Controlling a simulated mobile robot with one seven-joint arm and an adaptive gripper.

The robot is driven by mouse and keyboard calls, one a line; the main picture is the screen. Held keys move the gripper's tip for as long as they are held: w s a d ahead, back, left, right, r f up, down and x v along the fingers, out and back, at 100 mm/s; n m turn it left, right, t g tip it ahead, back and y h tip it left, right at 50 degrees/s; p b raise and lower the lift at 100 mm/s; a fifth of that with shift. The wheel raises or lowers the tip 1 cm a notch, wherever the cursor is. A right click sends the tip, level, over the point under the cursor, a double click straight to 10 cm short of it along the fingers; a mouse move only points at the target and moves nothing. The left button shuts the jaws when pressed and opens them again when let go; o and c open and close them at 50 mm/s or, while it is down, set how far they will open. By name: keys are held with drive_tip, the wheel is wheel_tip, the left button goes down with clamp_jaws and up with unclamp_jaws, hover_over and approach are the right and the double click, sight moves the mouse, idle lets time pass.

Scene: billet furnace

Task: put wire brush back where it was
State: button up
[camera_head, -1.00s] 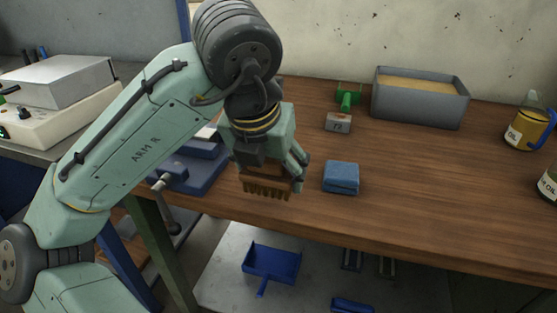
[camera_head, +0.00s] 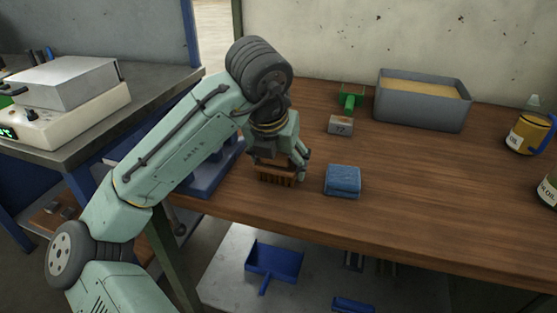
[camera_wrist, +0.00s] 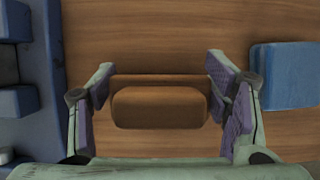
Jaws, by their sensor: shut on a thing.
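The wire brush (camera_head: 277,176) has a brown wooden block with bristles pointing down. My gripper (camera_head: 281,163) is shut on it, close to the wooden workbench (camera_head: 420,200), between the blue vise and a blue sponge-like block. I cannot tell whether the bristles touch the bench top. In the wrist view the brush's wooden back (camera_wrist: 160,107) lies between the two purple-padded fingers of my gripper (camera_wrist: 160,95). The bristles are hidden there.
The blue block (camera_head: 343,181) lies just right of the brush. The blue vise (camera_head: 217,170) is to the left, partly behind my arm. A small grey block (camera_head: 340,124), a green tool (camera_head: 350,97) and a grey bin (camera_head: 421,102) stand behind. The bench's right middle is clear.

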drive_tip(key=shift+f, duration=0.1)
drive_tip(key=shift+f, duration=0.15)
drive_tip(key=o, duration=1.1)
drive_tip(key=v, duration=1.2)
drive_tip(key=shift+r, duration=0.3)
